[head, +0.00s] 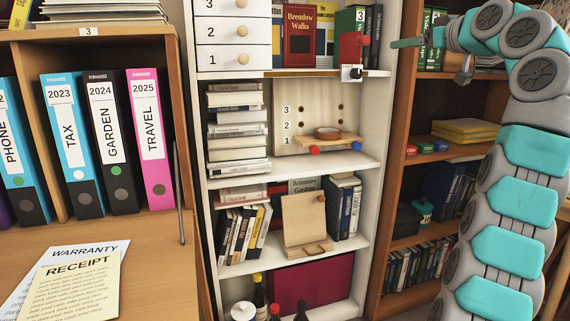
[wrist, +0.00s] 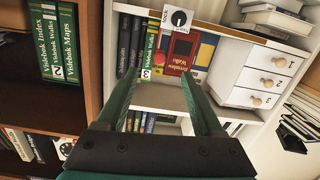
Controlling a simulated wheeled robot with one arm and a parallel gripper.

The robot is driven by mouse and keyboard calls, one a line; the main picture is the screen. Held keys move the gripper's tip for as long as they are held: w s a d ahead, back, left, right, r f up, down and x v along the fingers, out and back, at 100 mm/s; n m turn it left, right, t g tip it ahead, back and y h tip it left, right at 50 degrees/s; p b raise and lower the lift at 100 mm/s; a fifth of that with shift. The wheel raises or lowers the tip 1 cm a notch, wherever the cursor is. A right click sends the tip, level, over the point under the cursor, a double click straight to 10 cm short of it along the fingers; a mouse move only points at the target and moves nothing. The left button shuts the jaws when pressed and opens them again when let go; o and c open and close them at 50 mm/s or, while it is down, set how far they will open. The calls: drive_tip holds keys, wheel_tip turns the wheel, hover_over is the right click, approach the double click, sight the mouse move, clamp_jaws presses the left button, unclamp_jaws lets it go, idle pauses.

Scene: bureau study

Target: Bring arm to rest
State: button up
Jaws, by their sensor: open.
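My arm (head: 515,200) rises along the right side of the head view and bends over at the top. My gripper (head: 402,43) points left there, in front of the upper shelves. In the wrist view my gripper (wrist: 160,92) has its two green fingers apart, with nothing between them but the bookcase behind. The gripper is open and empty.
A white bookcase (head: 279,174) stands ahead, holding a red book (head: 300,35), small drawers (head: 237,31) and stacked books. A brown bookcase (head: 398,150) is to its right. At left, a desk (head: 155,260) bears binders (head: 108,150) and a receipt (head: 75,290).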

drive_tip(key=s+a+f+m+g, duration=0.25)
drive_tip(key=a+f+g, duration=0.25)
drive_tip(key=a+f, duration=0.55)
drive_tip(key=s+a+f+m+g+h, duration=0.1)
drive_tip(key=s+a+f+g, duration=0.2)
drive_tip(key=s+f, duration=0.45)
drive_tip(key=s+a+f+m+g, duration=0.1)
drive_tip(key=s+a+f+g, duration=0.3)
drive_tip(key=f, duration=0.6)
drive_tip(key=s+d+f+g+h, duration=0.1)
drive_tip(key=s+f+g, duration=0.1)
drive_tip(key=s+f, duration=0.6)
drive_tip(key=s+d+f+g+h, duration=0.1)
drive_tip(key=s+f+g+h, duration=0.1)
drive_tip(key=s+f, duration=0.7)
drive_tip(key=s+d+f+g+h, duration=0.1)
drive_tip(key=s+f, duration=0.7)
drive_tip(key=s, duration=1.3)
drive_tip(key=shift+d+f+g+h, duration=0.25)
drive_tip(key=shift+f+g+h, duration=0.05)
drive_tip(key=shift+f+g, duration=0.1)
drive_tip(key=shift+w+m, duration=0.15)
drive_tip(key=shift+m, duration=0.1)
